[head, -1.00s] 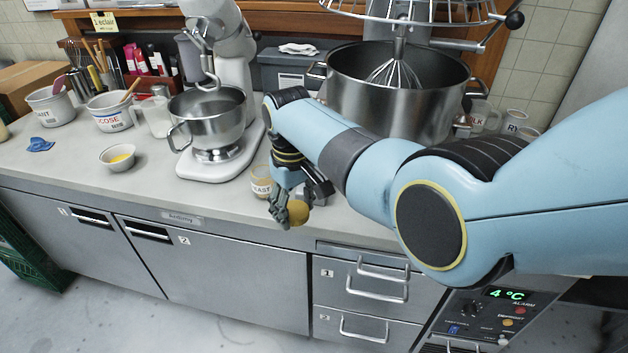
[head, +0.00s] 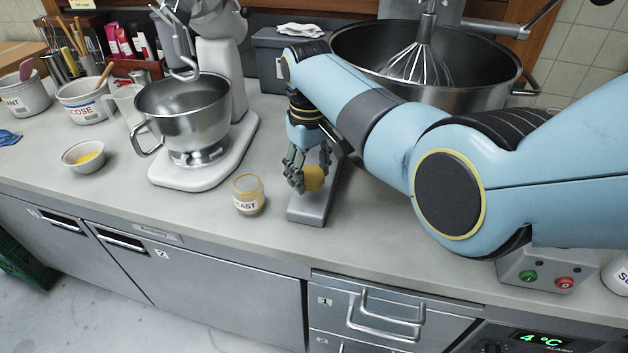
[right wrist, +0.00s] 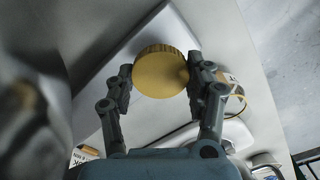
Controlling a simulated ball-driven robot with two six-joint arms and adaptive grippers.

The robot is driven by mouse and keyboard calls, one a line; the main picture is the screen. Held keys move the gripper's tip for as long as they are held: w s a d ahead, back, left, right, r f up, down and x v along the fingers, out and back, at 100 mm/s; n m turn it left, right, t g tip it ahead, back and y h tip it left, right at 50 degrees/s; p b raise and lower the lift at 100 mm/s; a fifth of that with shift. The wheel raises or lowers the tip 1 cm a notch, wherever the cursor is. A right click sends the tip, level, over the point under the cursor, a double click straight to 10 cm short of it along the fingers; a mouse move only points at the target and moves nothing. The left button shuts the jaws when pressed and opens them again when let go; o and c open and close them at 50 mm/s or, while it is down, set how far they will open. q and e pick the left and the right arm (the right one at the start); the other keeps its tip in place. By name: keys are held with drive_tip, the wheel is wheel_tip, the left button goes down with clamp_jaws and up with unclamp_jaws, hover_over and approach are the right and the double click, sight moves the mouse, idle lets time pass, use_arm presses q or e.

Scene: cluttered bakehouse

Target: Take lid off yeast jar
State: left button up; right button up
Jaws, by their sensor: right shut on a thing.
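The yeast jar (head: 248,196) is a small clear jar with a white label, standing upright and open-topped on the counter. Its round golden lid (head: 315,179) is off the jar, up and to its right. My right gripper (head: 303,180) is shut on the lid. In the right wrist view the lid (right wrist: 160,72) sits edge-gripped between the two fingers (right wrist: 160,85). The lid shows over a low grey device (head: 312,210); I cannot tell whether it touches it. My left gripper is not in view.
A stand mixer (head: 205,172) with a steel bowl stands left of the jar. A small bowl with yellow contents (head: 84,156) is farther left. A large steel mixing bowl (head: 450,98) stands behind my right arm. The counter in front of the jar is clear.

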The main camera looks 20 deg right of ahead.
sight(311, 174)
drive_tip(key=shift+s+a+f+b, duration=0.15)
drive_tip(key=shift+f+b, duration=0.45)
drive_tip(key=shift+f, duration=0.35)
drive_tip(key=shift+f+b, duration=0.3)
drive_tip(key=shift+b, duration=0.05)
drive_tip(key=shift+w+d, duration=0.2)
drive_tip(key=shift+d, duration=0.05)
drive_tip(key=shift+r, duration=0.1)
drive_tip(key=shift+s+a, duration=0.1)
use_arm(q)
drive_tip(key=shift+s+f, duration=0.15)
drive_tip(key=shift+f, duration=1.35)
use_arm(e)
drive_tip(key=shift+f, duration=0.6)
drive_tip(key=o, duration=1.3)
drive_tip(key=shift+r, duration=0.1)
